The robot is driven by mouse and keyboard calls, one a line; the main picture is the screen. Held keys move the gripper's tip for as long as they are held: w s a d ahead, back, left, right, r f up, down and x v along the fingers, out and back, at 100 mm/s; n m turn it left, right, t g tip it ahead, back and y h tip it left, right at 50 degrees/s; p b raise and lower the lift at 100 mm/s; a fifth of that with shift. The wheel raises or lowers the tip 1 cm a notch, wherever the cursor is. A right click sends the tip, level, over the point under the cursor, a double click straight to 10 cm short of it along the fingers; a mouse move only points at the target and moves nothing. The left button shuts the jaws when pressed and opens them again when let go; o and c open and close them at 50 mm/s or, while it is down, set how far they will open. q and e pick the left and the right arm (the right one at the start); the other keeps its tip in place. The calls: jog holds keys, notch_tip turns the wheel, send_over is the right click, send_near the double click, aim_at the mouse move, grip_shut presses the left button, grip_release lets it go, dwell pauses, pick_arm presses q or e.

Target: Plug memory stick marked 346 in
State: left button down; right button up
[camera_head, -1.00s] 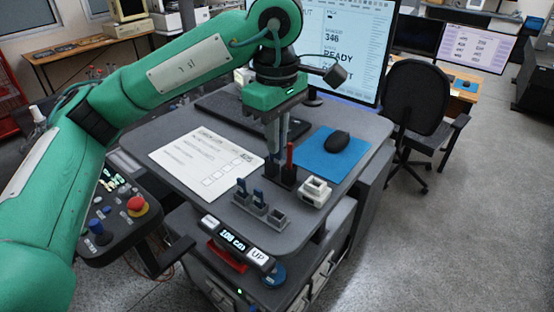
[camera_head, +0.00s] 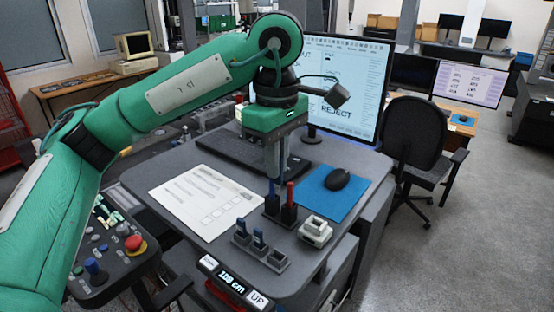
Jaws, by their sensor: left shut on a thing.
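My left gripper (camera_head: 273,174) points down over the table, above the dark two-part holder (camera_head: 280,213). A red stick (camera_head: 290,194) stands upright in the right part. The number 346 cannot be read on any stick. My right gripper is not in view.
A monitor (camera_head: 350,85) shows REJECT. A white block-like device (camera_head: 315,231), a mouse (camera_head: 340,179) on a blue mat (camera_head: 322,198) and a printed sheet (camera_head: 207,200) surround the holder. A control panel with a red button (camera_head: 133,243) is at the left.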

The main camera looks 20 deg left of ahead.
pick_arm(q)
jog(key=shift+r+p, duration=0.9)
jog(key=shift+r, duration=0.55)
